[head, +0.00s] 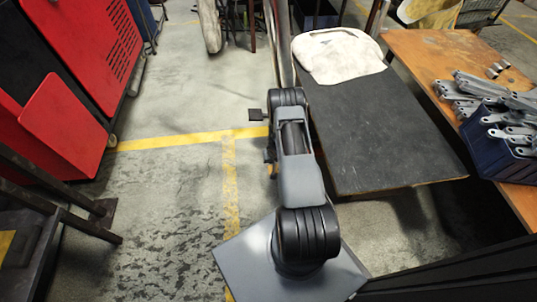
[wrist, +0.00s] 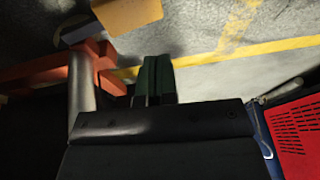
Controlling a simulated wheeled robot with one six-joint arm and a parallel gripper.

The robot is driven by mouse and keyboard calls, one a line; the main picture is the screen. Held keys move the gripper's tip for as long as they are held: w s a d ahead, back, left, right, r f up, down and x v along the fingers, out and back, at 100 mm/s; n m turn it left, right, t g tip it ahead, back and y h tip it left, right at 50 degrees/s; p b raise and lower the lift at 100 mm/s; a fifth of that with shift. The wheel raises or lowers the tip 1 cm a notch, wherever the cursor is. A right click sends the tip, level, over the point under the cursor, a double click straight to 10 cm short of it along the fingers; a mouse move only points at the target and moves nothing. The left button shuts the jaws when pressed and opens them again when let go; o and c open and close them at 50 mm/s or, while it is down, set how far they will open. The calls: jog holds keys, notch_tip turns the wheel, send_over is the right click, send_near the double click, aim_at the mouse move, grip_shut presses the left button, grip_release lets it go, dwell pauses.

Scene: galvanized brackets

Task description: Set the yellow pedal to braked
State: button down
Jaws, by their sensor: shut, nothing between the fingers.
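A yellow-orange plate, which looks like the yellow pedal (wrist: 132,14), shows at the top edge of the wrist view and is partly cut off. Its tilt and setting cannot be told. My gripper (wrist: 156,66) is shut and empty, its dark fingers side by side below the plate in the wrist picture. A gap shows between the fingertips and the plate. An orange frame (wrist: 30,76) and a grey post (wrist: 82,90) stand left of the fingers. In the head view my arm hides most of the pedal area; only a sliver of yellow shows beside it.
A dark-topped table (head: 380,130) with a pale cloth (head: 338,54) stands right of my arm. A wooden bench (head: 415,48) holds a blue bin (head: 505,150) of metal brackets. A red machine (head: 60,125) stands left. The marked floor (head: 165,190) between is clear.

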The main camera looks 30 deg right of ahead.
notch_tip(320, 180, up, 6)
jog(key=a+p, duration=0.1)
jog(key=a, duration=0.2)
jog(key=shift+s+r+p, duration=0.25)
jog(key=shift+s+p, duration=0.05)
jog(key=shift+s, duration=0.15)
jog(key=w+a+r+n+h+p, duration=0.1)
jog(key=a+r+p, duration=0.4)
jog(key=r, duration=1.5)
jog(key=w+r+n+p, duration=0.1)
jog(key=r+p, duration=0.8)
jog(key=r, duration=1)
jog(key=s+a+r+n+p, duration=0.1)
jog(key=s+a+r+p, duration=0.3)
jog(key=r, duration=0.7)
jog(key=s+a+r+n+y+p, duration=0.1)
jog(key=s+a+r+p, duration=0.3)
jog(key=r, duration=0.7)
jog(key=s+a+r+n+p, duration=0.1)
jog(key=s+a+r+p, duration=0.3)
jog(key=s+r+p, duration=0.3)
jog(key=s+r, duration=0.3)
jog(key=r, duration=0.1)
jog(key=shift+s+a+y, duration=0.2)
jog(key=shift+s+y, duration=0.1)
jog(key=shift+s, duration=0.05)
jog(key=shift+d, duration=0.1)
